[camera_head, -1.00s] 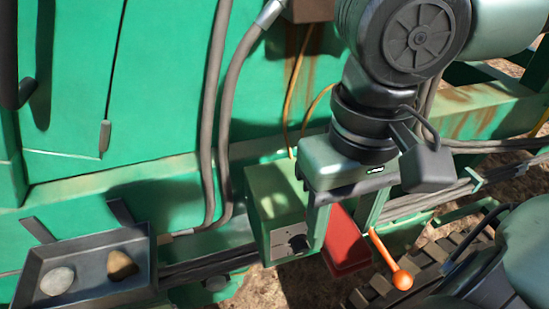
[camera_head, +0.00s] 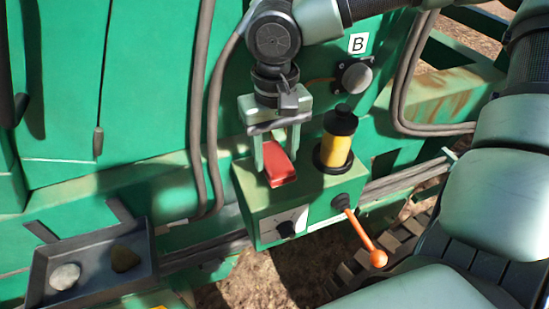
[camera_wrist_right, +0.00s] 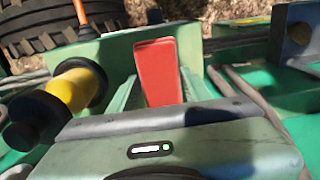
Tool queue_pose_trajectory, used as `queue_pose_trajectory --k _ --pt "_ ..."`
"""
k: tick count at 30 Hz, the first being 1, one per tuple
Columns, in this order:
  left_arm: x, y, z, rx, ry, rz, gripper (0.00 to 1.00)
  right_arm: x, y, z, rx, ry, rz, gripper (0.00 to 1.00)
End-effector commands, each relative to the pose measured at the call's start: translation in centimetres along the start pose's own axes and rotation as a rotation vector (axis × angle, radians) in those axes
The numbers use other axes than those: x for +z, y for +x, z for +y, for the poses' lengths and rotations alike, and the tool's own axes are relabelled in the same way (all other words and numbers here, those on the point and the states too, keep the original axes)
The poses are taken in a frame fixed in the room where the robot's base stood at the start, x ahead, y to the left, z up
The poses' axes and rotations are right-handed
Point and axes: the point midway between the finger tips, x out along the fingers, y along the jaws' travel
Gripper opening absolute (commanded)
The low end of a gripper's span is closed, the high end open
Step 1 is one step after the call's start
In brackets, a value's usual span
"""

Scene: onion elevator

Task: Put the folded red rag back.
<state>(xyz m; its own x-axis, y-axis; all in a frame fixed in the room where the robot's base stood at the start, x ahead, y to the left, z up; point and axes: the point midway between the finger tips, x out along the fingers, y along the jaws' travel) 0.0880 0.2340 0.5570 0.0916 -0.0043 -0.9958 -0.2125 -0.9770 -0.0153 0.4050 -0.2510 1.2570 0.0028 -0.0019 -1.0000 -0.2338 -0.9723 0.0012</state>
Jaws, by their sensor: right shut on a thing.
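The folded red rag (camera_head: 279,168) is held between the fingers of my right gripper (camera_head: 277,158), above or against the top of the green control box (camera_head: 255,200). I cannot tell whether the rag touches the box top. In the right wrist view the rag (camera_wrist_right: 157,70) stands out between the two green fingers of the gripper (camera_wrist_right: 155,95). My left gripper is not in view.
A yellow cylinder with black ends (camera_head: 336,146) stands on the box, close to the right of my gripper. An orange-knobbed lever (camera_head: 366,238) sticks out from the box front. A tray (camera_head: 92,292) with two stones is at lower left. Hoses (camera_head: 209,130) run down the green panel.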

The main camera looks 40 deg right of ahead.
Motion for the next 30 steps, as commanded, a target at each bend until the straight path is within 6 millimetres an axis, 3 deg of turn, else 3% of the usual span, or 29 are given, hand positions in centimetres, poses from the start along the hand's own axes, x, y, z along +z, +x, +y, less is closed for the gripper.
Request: queue_pose_trajectory --k 5,8,20,21,23,30 --pt "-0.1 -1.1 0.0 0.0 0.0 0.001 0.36 0.3 2.6 0.0 0.002 -0.002 -0.009 0.16" --pt "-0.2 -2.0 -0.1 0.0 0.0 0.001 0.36 -0.2 3.0 0.1 0.002 0.0 -0.004 0.16" --pt "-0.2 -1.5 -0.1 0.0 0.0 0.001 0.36 -0.3 3.9 0.0 0.001 0.001 -0.001 0.16" --pt "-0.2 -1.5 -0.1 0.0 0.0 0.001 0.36 -0.3 3.8 0.0 0.0 0.001 -0.001 0.54" --pt "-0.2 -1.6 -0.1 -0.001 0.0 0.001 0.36 -0.3 3.8 0.0 0.0 0.001 -0.001 0.7" --pt "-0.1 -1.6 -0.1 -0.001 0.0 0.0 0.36 -0.3 3.8 0.0 0.0 0.001 -0.001 0.7"
